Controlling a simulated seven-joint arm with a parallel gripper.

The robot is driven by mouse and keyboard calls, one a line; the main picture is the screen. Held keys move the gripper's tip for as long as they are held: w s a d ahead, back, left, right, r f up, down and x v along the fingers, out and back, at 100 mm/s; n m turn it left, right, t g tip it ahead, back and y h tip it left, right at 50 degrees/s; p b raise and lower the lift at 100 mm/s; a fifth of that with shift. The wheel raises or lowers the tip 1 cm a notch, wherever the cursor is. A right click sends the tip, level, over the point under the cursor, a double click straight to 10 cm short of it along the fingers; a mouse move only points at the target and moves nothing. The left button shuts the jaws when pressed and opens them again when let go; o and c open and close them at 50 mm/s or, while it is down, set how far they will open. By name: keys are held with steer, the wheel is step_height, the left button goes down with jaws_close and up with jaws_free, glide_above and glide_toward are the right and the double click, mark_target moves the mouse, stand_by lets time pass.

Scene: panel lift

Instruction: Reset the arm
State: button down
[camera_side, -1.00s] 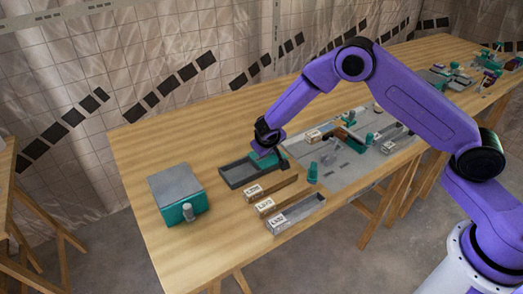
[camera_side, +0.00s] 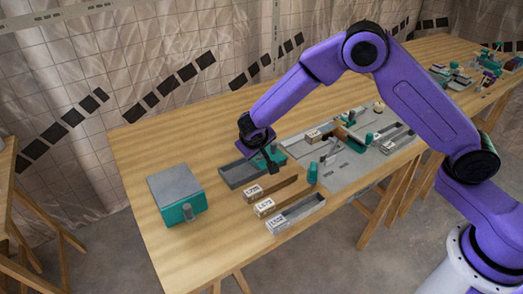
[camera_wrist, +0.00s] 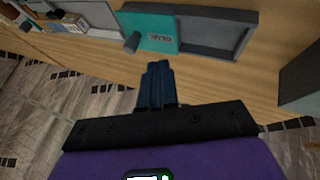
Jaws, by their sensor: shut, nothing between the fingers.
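My gripper (camera_side: 270,165) is in front of and above a dark grey tray (camera_side: 236,176) in the side view. In the wrist view its two fingers (camera_wrist: 160,70) are shut together with nothing between them. The tray's right part carries a teal panel (camera_side: 280,156), partly hidden by my gripper in the side view. In the wrist view the teal panel (camera_wrist: 155,20) has a small label and a grey knob at its lower left. The tray's grey recess (camera_wrist: 215,32) beside it is empty. My fingertips look apart from the panel.
A teal box with a grey top (camera_side: 177,193) stands at left. Several narrow labelled trays (camera_side: 297,214) lie in front. A teal peg (camera_side: 313,173) and a grey mat (camera_side: 345,180) with parts are to the right. The table's far left is clear.

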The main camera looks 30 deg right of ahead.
steer(key=s+d+r+n+g+y, duration=0.1)
steer(key=s+d+r+n, duration=0.15)
steer(key=s+r, duration=0.55)
steer(key=s+d+r+n+g+y, duration=0.1)
steer(key=s+r+n+g, duration=0.15)
steer(key=s, duration=0.85)
steer(key=s+d+r+n+g+y, duration=0.1)
steer(key=s+d+n, duration=0.2)
steer(key=s, duration=0.7)
steer(key=s+d+r+n+g+y, duration=0.1)
steer(key=s+d+r+n+y, duration=0.1)
steer(key=s+d, duration=0.3)
steer(key=s+n, duration=0.1)
steer(key=s, duration=0.3)
steer(key=shift+s+d+n, duration=0.15)
steer(key=shift+s+n, duration=0.15)
steer(key=shift+s, duration=0.1)
